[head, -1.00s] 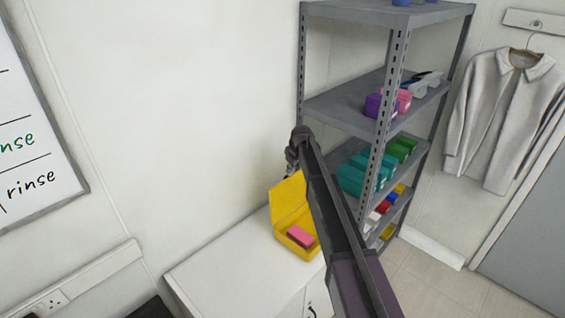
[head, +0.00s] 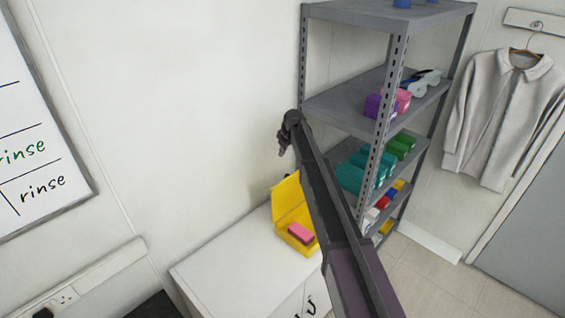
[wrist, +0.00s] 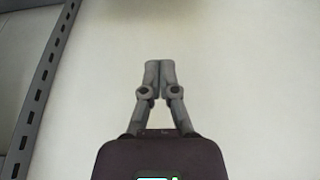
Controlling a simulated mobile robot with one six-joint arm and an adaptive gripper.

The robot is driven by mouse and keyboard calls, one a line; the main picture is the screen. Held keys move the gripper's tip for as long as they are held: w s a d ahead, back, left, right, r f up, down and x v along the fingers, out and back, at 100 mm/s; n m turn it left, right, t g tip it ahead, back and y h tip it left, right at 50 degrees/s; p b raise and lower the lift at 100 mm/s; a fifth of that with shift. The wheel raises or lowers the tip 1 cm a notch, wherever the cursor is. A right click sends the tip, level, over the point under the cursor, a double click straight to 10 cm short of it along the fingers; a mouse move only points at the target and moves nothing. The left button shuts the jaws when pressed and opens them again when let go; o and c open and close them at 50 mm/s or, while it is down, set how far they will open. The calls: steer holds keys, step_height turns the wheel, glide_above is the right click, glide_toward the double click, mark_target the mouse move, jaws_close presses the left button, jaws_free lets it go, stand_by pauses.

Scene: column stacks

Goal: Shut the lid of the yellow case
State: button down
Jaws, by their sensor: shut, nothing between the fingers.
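The yellow case (head: 281,226) stands on the white cabinet top in the head view. Its lid (head: 286,198) is raised, leaning up at the back left. A pink block (head: 301,232) lies inside the case. My arm passes in front of the case's right side and hides part of it. My gripper (head: 282,150) is above and behind the case, close to the wall in the picture, and apart from the lid. In the wrist view my gripper (wrist: 159,64) has its fingertips together, with nothing between them. The case is not in the wrist view.
A grey metal shelf unit (head: 345,101) with colored blocks stands right of my arm; its slotted post (wrist: 42,85) shows at the left of the wrist view. The white cabinet top (head: 225,262) is bare left of the case. A coat (head: 510,120) hangs at the right.

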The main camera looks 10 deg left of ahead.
step_height(320, 180, down, 9)
steer(key=b, duration=0.9)
steer(key=shift+s+d+f, duration=0.15)
steer(key=shift+s+d, duration=0.15)
stand_by(0.3)
steer(key=shift+s, duration=0.1)
stand_by(0.4)
steer(key=shift+s, duration=0.1)
